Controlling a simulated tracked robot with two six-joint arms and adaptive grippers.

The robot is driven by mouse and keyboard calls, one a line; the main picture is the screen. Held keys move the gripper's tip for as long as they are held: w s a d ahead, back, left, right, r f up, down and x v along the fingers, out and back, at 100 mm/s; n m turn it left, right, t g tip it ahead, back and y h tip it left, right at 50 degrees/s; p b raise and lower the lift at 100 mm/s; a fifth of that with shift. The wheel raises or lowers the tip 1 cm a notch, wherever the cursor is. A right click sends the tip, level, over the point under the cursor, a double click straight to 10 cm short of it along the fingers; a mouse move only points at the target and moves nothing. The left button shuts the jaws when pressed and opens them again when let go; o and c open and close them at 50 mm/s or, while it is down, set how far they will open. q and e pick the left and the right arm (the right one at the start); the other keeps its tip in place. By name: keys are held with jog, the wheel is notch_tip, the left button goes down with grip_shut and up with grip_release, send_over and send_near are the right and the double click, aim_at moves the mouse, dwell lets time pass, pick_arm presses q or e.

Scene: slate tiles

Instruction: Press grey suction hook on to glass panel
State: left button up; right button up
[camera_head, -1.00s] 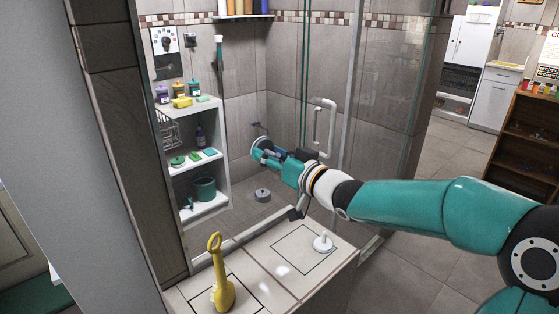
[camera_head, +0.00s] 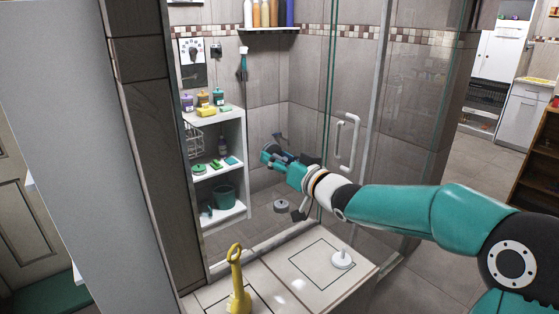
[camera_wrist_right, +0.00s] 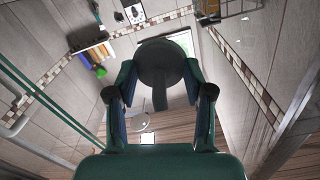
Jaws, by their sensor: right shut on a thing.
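My right gripper (camera_head: 279,160) is shut on the grey suction hook (camera_wrist_right: 160,66). In the right wrist view the hook is a dark grey disc with a short stem (camera_wrist_right: 160,97) between the two fingers (camera_wrist_right: 160,84). In the head view the held hook (camera_head: 269,151) is small and partly covered by the gripper. The clear glass panel (camera_head: 352,90) has green edges and a white handle; my right arm reaches across in front of its lower part. I cannot tell whether the hook touches any glass. My left gripper is not in view.
A round grey object (camera_head: 281,206) lies on the shower floor. White shelves (camera_head: 227,170) with bottles and a bucket stand at left.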

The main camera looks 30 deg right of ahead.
dwell(0.5)
grip_shut()
jog(key=shift+w, duration=0.15)
jog(key=shift+r, duration=0.15)
dwell(0.3)
